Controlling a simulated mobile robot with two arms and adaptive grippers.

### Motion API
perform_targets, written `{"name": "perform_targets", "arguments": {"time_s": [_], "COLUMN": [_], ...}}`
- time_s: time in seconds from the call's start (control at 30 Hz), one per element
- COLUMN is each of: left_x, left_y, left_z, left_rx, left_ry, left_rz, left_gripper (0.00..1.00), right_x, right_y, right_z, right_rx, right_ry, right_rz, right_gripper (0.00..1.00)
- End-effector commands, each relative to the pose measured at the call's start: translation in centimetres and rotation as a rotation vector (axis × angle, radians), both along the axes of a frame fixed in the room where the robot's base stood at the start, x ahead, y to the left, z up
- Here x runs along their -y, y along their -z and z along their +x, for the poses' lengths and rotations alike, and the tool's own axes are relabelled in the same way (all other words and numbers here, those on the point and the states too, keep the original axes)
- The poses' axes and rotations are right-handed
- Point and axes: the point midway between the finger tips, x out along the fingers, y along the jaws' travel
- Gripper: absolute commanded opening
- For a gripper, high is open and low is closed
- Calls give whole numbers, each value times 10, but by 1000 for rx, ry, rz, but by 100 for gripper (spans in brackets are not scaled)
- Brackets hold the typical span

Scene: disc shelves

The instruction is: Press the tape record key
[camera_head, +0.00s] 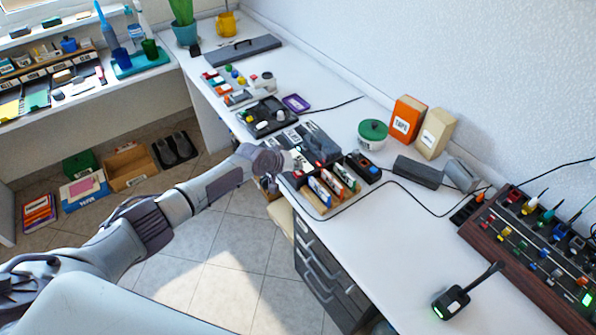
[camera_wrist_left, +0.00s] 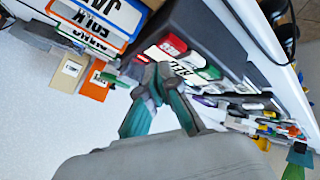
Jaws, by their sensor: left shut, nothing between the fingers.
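The dark tape recorder (camera_head: 322,143) sits at the desk's front edge in the head view. My left arm reaches it from the left, and my left gripper (camera_head: 294,160) covers part of its front. In the left wrist view the recorder's dark body (camera_wrist_left: 215,28) shows close up, with a row of keys. My right gripper is not in view.
A rack of cassette cases (camera_head: 325,190) stands right beside the gripper. A dark tray (camera_head: 262,118) lies behind it. A green-lidded jar (camera_head: 372,133) and an orange box (camera_head: 406,118) stand near the wall.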

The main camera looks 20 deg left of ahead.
Motion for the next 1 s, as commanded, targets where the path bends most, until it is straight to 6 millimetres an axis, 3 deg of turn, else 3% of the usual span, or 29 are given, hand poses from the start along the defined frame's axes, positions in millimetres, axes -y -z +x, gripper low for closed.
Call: {"name": "perform_targets", "arguments": {"time_s": [0.27, 0.7, 1.0], "left_x": [0, 0, 0], "left_y": [-5, -48, -49], "left_z": [0, 0, 0], "left_rx": [0, -1, -1], "left_ry": [1, 1, 1], "left_rz": [-1, 0, 0], "left_gripper": [0, 0, 0], "right_x": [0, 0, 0], "right_y": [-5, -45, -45], "right_z": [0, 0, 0], "right_rx": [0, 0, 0], "right_ry": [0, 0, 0], "right_rz": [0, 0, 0], "right_gripper": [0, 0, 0]}}
